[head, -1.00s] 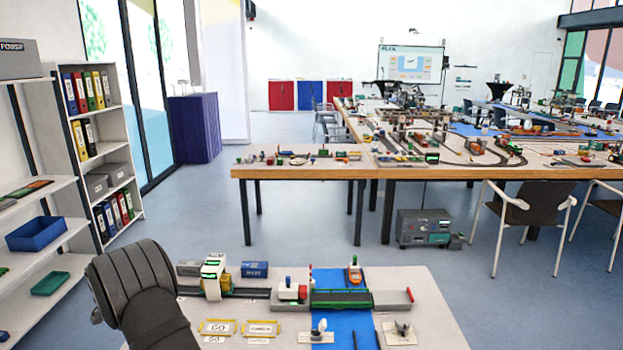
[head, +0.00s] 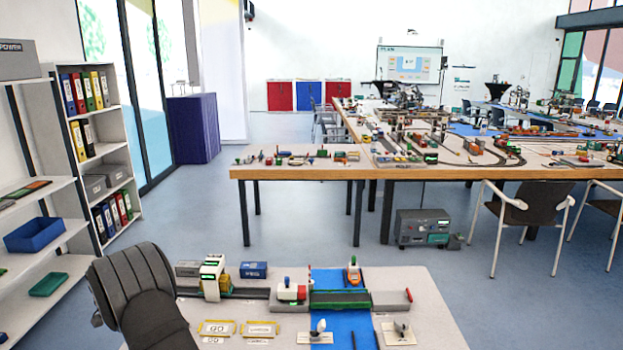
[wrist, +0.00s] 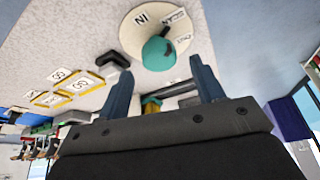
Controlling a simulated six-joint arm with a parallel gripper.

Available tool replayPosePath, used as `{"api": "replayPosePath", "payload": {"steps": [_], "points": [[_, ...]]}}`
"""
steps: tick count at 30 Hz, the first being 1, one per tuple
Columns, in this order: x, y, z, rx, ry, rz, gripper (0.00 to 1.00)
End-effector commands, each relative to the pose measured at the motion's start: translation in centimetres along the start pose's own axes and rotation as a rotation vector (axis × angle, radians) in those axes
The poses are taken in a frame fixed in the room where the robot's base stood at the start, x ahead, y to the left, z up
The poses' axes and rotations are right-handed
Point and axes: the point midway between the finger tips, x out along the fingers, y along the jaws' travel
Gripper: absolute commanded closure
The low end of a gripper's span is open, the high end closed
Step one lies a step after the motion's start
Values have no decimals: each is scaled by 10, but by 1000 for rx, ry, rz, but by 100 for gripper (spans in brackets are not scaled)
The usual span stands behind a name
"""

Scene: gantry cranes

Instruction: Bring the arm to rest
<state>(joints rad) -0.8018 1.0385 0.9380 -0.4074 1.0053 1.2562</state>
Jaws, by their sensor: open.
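My arm (head: 143,296) rises at the lower left of the head view, at the left side of the near table; its gripper is not visible there. In the wrist view my gripper (wrist: 162,82) shows two dark blue fingers standing well apart. I see nothing held between them. Beyond the fingertips is a round pale disc (wrist: 131,35) with lettering, one word reading "IN", and a teal knob (wrist: 159,53) on it. A black part and a yellow-green part show near and between the fingers, partly hidden.
The near table (head: 440,318) carries a white gantry (head: 212,277), a blue container (head: 253,270), a green bridge (head: 340,298) over a blue strip, and framed "GO" cards (head: 215,328). Shelves (head: 40,235) stand at left. A large layout table (head: 300,172) stands beyond open floor.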

Motion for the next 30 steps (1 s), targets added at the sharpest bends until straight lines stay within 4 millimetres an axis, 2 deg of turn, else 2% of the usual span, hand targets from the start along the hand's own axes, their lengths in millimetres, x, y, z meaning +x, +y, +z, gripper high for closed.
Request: {"api": "replayPosePath", "payload": {"steps": [3,22,24,30], "points": [[-25,-1,-1,0,1,-3,39],[-152,0,0,0,1,-2,39],[-130,1,1,0,-3,6,39],[-89,1,0,0,-2,4,39]]}}
